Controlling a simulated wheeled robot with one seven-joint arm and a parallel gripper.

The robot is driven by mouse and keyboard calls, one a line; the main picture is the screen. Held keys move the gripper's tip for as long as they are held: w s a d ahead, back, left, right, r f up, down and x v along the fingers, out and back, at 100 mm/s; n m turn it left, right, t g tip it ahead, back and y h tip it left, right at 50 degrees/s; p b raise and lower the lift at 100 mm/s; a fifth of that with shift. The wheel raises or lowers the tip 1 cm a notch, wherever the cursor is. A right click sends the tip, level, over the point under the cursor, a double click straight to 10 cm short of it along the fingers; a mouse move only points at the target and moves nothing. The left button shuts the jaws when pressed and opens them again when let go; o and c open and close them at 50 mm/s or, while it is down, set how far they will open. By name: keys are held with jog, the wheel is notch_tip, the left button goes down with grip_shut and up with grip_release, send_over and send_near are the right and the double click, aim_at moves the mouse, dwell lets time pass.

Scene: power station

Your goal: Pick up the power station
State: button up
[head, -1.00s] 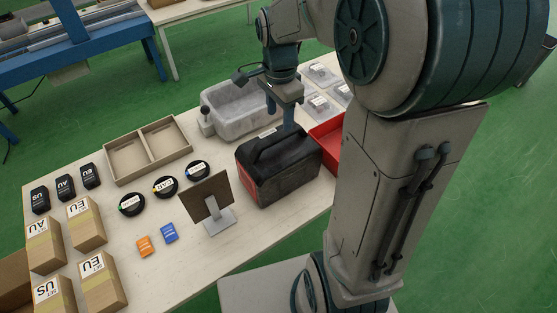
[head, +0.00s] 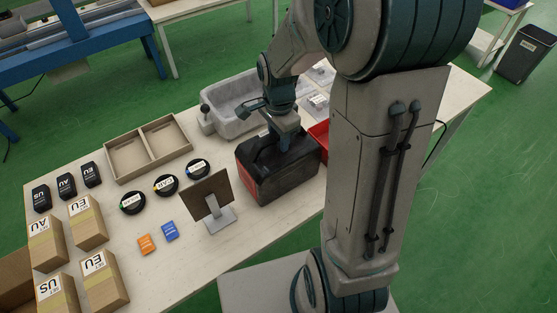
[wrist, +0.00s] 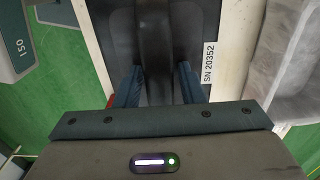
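The power station (head: 285,180) is a black box with a red left side and a raised carry handle on top, standing on the table in the head view. My gripper (head: 284,145) is down at its handle. In the wrist view the dark handle (wrist: 155,45) runs between the two fingers of my gripper (wrist: 157,85). The fingers are apart, one on each side of the handle, with visible gaps. The fingertips are partly hidden in the head view.
A grey stone-like basin (head: 232,105) stands behind the power station. A red tray (head: 318,135) is to its right, and a small tilted panel on a stand (head: 209,192) is at its left front. A divided tray (head: 147,148), black rolls and boxes fill the left.

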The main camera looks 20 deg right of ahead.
grip_shut()
dwell(1.1)
jog(key=shift+w+r, duration=0.15)
jog(key=shift+w, duration=0.05)
